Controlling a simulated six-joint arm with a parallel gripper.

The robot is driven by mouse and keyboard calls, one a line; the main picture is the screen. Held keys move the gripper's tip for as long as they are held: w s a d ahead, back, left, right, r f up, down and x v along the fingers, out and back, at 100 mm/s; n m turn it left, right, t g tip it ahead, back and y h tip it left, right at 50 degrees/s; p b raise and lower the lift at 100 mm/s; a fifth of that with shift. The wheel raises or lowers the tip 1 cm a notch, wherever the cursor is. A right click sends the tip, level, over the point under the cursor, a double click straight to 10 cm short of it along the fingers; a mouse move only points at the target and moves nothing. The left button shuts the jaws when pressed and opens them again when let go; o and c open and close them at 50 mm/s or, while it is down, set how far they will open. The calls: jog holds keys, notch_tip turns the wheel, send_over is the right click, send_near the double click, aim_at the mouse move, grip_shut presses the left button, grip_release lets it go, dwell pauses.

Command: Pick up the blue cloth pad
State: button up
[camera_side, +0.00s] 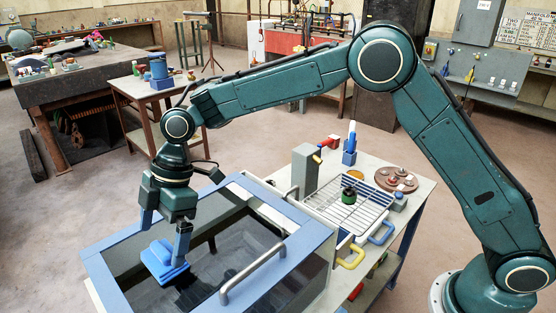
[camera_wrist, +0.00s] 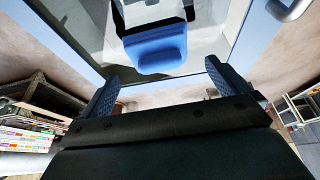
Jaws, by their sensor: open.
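To the right, a bench holds a wire rack (camera_side: 350,212) with a dark green object (camera_side: 349,196), a grey block (camera_side: 304,170) and a brown round tray (camera_side: 396,180).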

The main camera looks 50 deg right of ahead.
aim_at(160, 247)
jog(key=shift+x, duration=1.7)
jog(key=shift+s, duration=0.1)
jog(key=c, duration=1)
